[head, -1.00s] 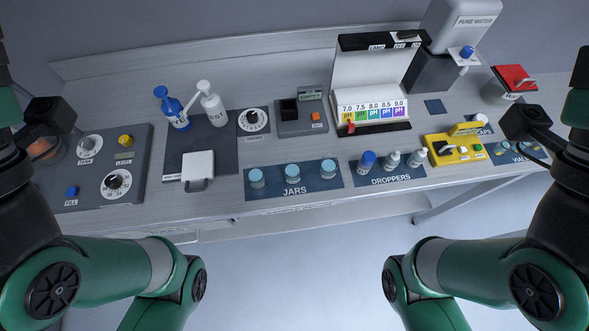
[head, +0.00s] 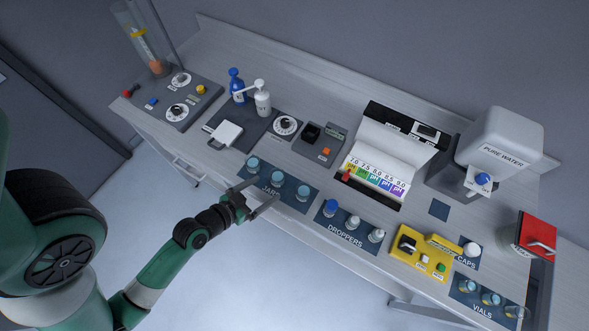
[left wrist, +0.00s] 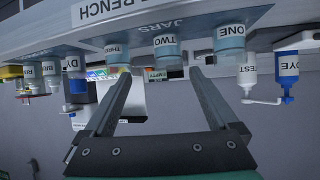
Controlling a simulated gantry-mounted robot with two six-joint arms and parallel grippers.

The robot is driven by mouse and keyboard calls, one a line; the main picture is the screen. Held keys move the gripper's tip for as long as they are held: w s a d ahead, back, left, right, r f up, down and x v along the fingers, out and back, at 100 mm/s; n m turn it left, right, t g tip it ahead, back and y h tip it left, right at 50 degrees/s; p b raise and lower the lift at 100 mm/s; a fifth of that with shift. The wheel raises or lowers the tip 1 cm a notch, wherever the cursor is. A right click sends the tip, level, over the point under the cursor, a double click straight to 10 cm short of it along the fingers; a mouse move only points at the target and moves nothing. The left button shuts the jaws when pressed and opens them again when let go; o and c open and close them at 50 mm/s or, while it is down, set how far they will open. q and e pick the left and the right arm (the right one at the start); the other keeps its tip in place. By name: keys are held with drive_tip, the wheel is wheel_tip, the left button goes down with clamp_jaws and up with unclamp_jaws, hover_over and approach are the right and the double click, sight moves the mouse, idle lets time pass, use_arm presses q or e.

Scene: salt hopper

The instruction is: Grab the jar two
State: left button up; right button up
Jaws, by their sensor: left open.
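My left gripper (head: 258,193) is open and empty at the front edge of the mat. In the left wrist view its fingers (left wrist: 158,74) point toward jar two, one to each side, and do not appear to hold it. My right gripper is out of view.
Jar one (head: 252,164) and jar three (head: 303,194) stand close on either side. The droppers (head: 353,222) stand to the right. The floor in front is clear.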

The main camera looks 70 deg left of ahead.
sight(273, 181)
use_arm(q)
drive_tip(key=shift+s+a+r, duration=0.15)
drive_tip(key=shift+s+a, duration=0.2)
drive_tip(key=x, duration=0.6)
drive_tip(key=shift+w+a, duration=0.1)
drive_tip(key=shift+w, duration=0.2)
drive_tip(key=x, duration=0.1)
drive_tip(key=b+x, duration=0.1)
drive_tip(key=x, duration=0.3)
drive_tip(key=shift+a, duration=0.35)
clamp_jaws()
drive_tip(key=shift+r, duration=0.1)
